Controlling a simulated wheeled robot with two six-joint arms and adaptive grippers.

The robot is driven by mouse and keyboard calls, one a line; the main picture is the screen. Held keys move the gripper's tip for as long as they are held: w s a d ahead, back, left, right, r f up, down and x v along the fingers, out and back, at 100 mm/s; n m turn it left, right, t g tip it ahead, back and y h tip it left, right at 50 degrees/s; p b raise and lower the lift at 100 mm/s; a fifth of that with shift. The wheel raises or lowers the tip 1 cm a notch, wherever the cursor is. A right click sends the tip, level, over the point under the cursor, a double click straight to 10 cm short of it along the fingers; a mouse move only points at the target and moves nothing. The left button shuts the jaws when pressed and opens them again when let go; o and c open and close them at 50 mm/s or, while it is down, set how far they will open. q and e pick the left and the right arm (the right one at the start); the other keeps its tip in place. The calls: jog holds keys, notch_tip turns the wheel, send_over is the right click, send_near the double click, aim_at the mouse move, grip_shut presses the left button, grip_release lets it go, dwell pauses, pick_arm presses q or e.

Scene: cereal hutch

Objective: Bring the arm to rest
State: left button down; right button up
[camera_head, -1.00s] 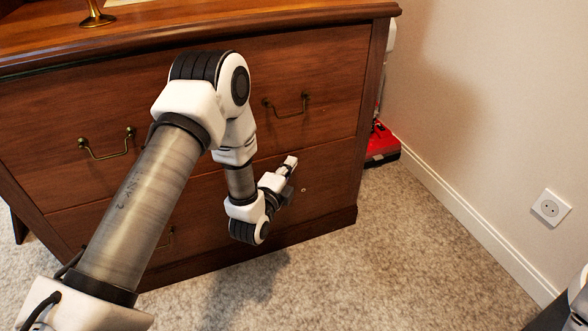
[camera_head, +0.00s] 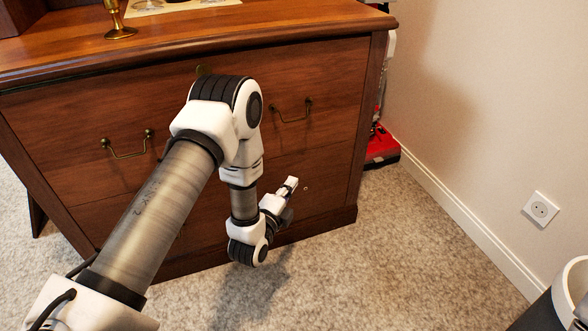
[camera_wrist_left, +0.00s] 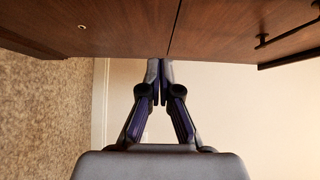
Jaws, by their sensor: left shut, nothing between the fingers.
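My left arm comes in from the left in the head view and bends down in front of a wooden drawer cabinet (camera_head: 80,110). My left gripper (camera_head: 291,184) is in front of the cabinet's lower right part, pointing up and to the right. In the left wrist view the two fingers (camera_wrist_left: 160,70) are together with nothing between them, close to the dark wooden front (camera_wrist_left: 120,22). I cannot tell whether the fingertips touch the wood. My right gripper is not in view.
Brass handles (camera_head: 128,146) stick out from the drawer front. A brass stand (camera_head: 120,33) is on the cabinet top. A red-based thing (camera_head: 382,147) stands beside the cabinet at right. The carpet (camera_head: 410,250) between is clear.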

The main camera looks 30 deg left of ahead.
pick_arm(q)
jog(key=s, duration=0.1)
jog(key=s+p, duration=0.1)
jog(key=s, duration=0.3)
jog(key=shift+s+d+r+p, duration=0.25)
jog(key=shift+d+p, duration=0.1)
jog(key=shift+p, duration=0.05)
jog(key=s+d+f+n+g+p, duration=0.2)
jog(key=s+f+n+g, duration=0.3)
jog(key=s, duration=0.4)
jog(key=s+d+f+n+g+h+p, duration=0.1)
jog(key=s+f+n+g, duration=0.2)
jog(key=s+n+g, duration=0.5)
jog(key=s+d+f+n+g+p, duration=0.25)
jog(key=s+f+g, duration=0.25)
jog(key=s, duration=0.6)
notch_tip(320, 180, up, 39)
jog(key=n+p, duration=0.2)
jog(key=p, duration=3.5)
jog(key=shift+a+f+p, duration=0.15)
jog(key=shift+p, duration=0.2)
jog(key=shift+s, duration=0.1)
